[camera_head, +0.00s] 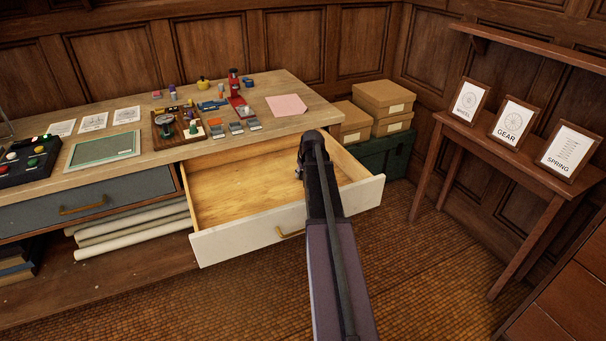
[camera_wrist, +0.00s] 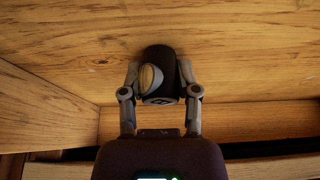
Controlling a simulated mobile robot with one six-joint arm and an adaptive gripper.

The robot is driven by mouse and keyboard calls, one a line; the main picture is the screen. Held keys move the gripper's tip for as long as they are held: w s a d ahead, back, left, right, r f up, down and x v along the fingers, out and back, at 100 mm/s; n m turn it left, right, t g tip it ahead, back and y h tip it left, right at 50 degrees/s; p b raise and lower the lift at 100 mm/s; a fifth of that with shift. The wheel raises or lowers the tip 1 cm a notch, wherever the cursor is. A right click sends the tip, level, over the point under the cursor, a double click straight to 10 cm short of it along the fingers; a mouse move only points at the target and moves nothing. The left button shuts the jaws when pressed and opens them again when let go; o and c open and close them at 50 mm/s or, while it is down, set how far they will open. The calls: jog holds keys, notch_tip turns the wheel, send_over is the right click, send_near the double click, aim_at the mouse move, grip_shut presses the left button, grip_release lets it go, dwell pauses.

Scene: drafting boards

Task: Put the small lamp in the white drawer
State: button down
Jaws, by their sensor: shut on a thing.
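The white drawer (camera_head: 245,238) is pulled open below the desk, with a bare wooden inside and a brass handle. In the wrist view its wooden floor (camera_wrist: 75,60) fills most of the picture. My gripper (camera_wrist: 160,78) is shut on the small lamp (camera_wrist: 158,58), a dark rounded body with a pale oval face, held between both fingers over the drawer floor. I cannot tell whether the lamp touches the floor. In the head view my arm reaches over the drawer's right part and hides the lamp and most of the gripper.
The desk top (camera_head: 205,155) holds a wooden tray (camera_head: 180,128), a red device (camera_head: 236,90), a pink sheet (camera_head: 287,105) and several small items. A closed grey drawer (camera_head: 95,200) is at left. Cardboard boxes (camera_head: 385,97) stand behind at right. The drawer's left part is empty.

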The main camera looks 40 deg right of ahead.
jog(key=shift+f, duration=0.15)
jog(key=shift+c, duration=1.7)
grip_release()
jog(key=shift+r, duration=0.25)
jog(key=p+v, duration=1.1)
jog(key=shift+s+r, duration=0.2)
jog(key=shift+r, duration=0.15)
